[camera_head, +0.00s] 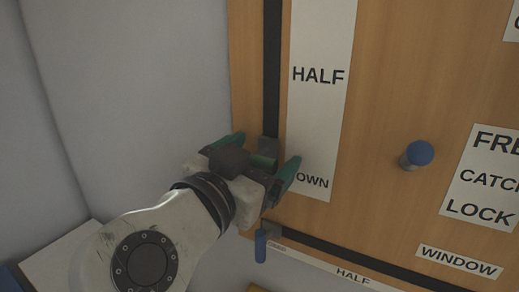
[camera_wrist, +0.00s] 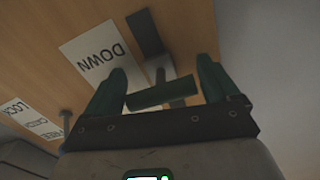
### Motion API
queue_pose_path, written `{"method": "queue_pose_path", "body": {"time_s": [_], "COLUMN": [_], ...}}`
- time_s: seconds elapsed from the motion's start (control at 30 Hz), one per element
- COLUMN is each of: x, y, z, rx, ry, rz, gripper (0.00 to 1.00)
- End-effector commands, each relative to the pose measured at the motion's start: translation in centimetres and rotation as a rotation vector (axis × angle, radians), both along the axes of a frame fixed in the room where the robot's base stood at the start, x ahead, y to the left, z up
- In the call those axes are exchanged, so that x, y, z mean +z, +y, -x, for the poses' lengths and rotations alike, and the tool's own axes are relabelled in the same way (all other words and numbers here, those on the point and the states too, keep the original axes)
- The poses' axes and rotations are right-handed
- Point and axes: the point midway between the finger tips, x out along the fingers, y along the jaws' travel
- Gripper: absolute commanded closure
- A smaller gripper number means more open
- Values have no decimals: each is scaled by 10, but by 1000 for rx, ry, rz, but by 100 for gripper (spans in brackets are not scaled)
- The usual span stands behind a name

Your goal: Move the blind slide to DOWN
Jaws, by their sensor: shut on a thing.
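The blind slide has a green bar handle (camera_wrist: 163,94) on a grey bracket (camera_wrist: 158,68), on a dark vertical track (camera_head: 272,60) in a wooden panel. My gripper (camera_head: 258,160) is shut on this handle, with its green fingers at the bar's two ends; it also shows in the wrist view (camera_wrist: 162,88). The handle is low on the track, beside the DOWN end of the white label strip (camera_head: 318,100). In the head view a finger covers the first letter of DOWN; the wrist view shows the word whole. HALF is well above the handle.
A blue knob (camera_head: 418,153) sticks out to the right. A horizontal dark track (camera_head: 350,257) runs below, with a blue handle (camera_head: 260,245) at its left end, close under my gripper. A grey wall (camera_head: 130,90) stands on the left.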

Motion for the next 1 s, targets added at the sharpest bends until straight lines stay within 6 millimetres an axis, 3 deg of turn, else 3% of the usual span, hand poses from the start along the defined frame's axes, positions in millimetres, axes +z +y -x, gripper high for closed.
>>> {"method": "queue_pose_path", "body": {"time_s": [0.03,0.2,0.67,0.7,0.8,1.0], "x": [-19,-38,-45,-45,-45,-43], "y": [1,2,2,2,2,1], "z": [0,0,0,0,0,0], "rx": [3,3,3,3,3,1], "ry": [0,0,4,5,5,2], "rz": [0,0,-2,-1,-1,0], "gripper": [66,66,66,11,1,0]}}
